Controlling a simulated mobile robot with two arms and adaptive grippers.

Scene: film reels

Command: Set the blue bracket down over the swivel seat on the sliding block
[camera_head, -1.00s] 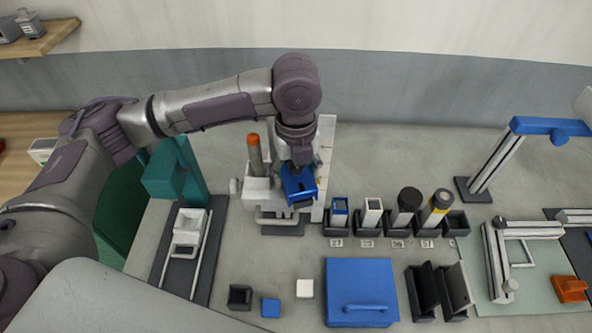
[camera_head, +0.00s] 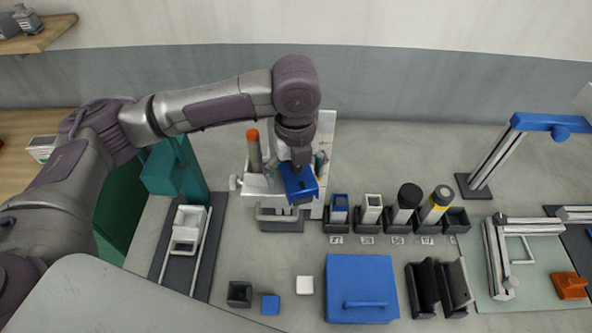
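The blue bracket (camera_head: 299,183) is below my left gripper (camera_head: 300,164), at the right side of a white fixture (camera_head: 262,186) with an orange-topped post (camera_head: 254,150). My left gripper points down at the bracket and appears shut on it. The fingertips are mostly hidden by the wrist and the bracket. The swivel seat is not visible; I cannot tell whether the bracket touches the fixture. A white block (camera_head: 187,226) sits on a railed dark base at the left. I cannot tell which white part is the sliding block. My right gripper is not in view.
A teal post (camera_head: 175,172) stands left of the fixture. Black holders with upright pieces, including a yellow-banded cylinder (camera_head: 436,204), stand to the right. A blue lidded box (camera_head: 361,285), small cubes and black slots lie in front. A blue-topped stand (camera_head: 549,124) is at far right.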

